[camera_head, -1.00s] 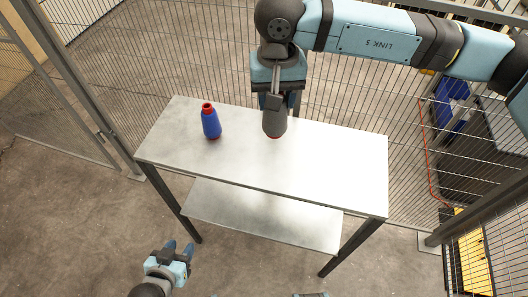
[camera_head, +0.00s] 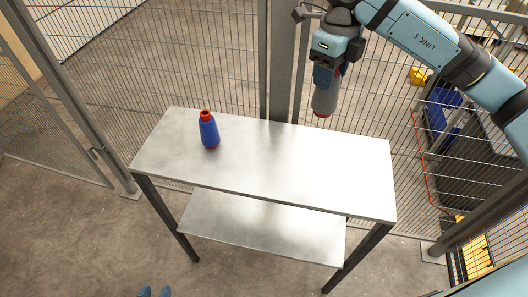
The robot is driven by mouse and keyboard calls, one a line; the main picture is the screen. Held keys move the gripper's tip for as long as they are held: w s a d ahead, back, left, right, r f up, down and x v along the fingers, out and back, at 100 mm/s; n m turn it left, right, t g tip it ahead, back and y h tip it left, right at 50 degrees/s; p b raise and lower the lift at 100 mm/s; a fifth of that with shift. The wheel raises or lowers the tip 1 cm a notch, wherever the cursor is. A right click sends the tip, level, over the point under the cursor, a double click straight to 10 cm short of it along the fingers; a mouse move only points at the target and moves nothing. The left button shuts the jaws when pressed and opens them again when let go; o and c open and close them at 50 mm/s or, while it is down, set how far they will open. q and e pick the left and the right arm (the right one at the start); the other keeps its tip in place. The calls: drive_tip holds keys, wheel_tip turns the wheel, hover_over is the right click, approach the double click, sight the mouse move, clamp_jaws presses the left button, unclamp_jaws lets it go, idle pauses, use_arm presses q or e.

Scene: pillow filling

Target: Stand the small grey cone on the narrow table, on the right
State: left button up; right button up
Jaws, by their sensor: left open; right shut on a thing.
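The small grey cone (camera_head: 324,102), with a red rim at its lower end, hangs nearly upright in my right gripper (camera_head: 326,84), which is shut on it. It shows just above the back edge of the narrow table (camera_head: 300,165), right of the middle, and does not touch the top. Only the fingertips of my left gripper (camera_head: 154,292) show, apart and empty, at the bottom edge, in front of the table.
The right half of the tabletop is clear. An empty lower shelf (camera_head: 265,228) lies under it. A wire mesh fence (camera_head: 180,60) with a thick post (camera_head: 283,75) stands close behind the table. A blue bin (camera_head: 440,115) is beyond the fence at the right.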

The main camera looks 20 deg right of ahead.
drive_tip(key=m, duration=0.1)
drive_tip(key=d, duration=0.1)
drive_tip(key=d+m, duration=0.1)
drive_tip(key=shift+s+r+m, duration=0.25)
drive_tip(key=shift+r+m, duration=0.05)
drive_tip(key=shift+r, duration=0.05)
drive_tip(key=shift+d+f+m, duration=0.2)
drive_tip(key=shift+m, duration=0.1)
wheel_tip(320, 180, down, 20)
drive_tip(key=shift+r, duration=0.25)
drive_tip(key=o, duration=0.5)
drive_tip(key=shift+f, duration=0.2)
drive_tip(key=o, duration=0.5)
drive_tip(key=shift+r, duration=0.2)
wheel_tip(320, 180, up, 12)
drive_tip(key=shift+r, duration=0.1)
